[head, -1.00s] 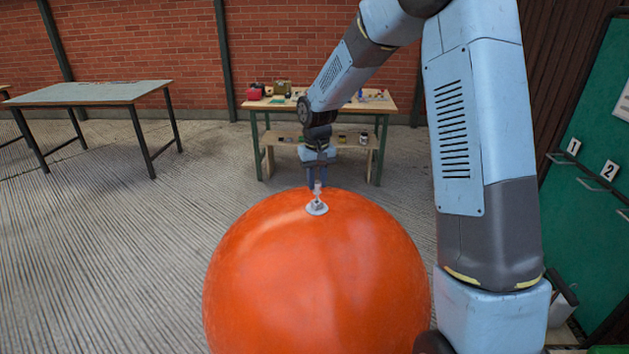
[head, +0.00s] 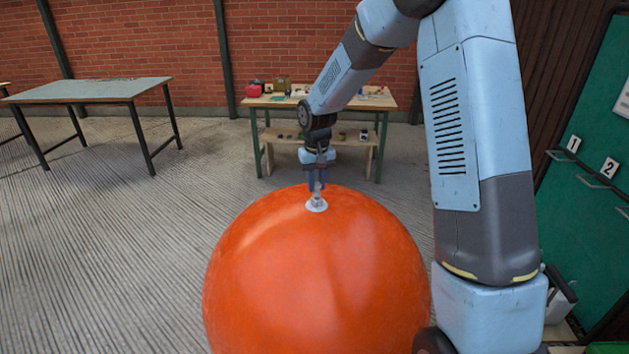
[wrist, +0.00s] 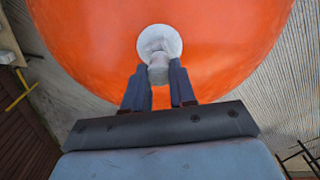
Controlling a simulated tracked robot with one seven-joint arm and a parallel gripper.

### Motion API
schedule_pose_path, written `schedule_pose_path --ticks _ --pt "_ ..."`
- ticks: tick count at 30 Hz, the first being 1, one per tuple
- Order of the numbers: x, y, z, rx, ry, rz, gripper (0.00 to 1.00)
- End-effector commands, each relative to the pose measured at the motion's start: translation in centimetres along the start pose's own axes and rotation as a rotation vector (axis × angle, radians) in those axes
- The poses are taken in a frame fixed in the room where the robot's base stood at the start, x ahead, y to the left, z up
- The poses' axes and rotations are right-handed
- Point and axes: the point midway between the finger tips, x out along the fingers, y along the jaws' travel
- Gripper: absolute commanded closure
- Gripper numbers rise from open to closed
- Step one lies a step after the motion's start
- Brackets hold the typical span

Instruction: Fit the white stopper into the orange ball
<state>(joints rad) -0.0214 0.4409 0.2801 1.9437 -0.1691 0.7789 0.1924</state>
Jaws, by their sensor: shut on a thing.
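The large orange ball (head: 315,275) fills the lower middle of the head view and the top of the wrist view (wrist: 90,45). A round white fitting (head: 316,207) sits on its top; it also shows in the wrist view (wrist: 160,33). My gripper (head: 317,187) points down over the fitting. In the wrist view its dark fingers (wrist: 159,72) are shut on the white stopper (wrist: 158,69). The stopper is over the near part of the fitting. I cannot tell whether its hidden lower end is inside the fitting or only touching it.
A workbench (head: 378,101) with small items stands behind the ball by the brick wall. A bare grey table (head: 90,90) is at the left. A green board (head: 590,150) with numbered hooks is at the right. The concrete floor on the left is clear.

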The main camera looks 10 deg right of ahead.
Motion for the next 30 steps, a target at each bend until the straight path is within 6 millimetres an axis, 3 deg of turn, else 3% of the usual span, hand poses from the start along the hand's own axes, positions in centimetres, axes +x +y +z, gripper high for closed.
schedule_pose_path --ticks 17,18,26,30 --pt "1.4 0.0 0.0 0.0 0.0 0.0 1.0" --pt "1.4 0.0 0.0 0.0 0.0 0.0 0.72" --pt "1.4 0.0 0.0 -0.001 0.0 0.0 0.47" --pt "1.4 0.0 0.0 -0.001 0.0 0.0 0.45"
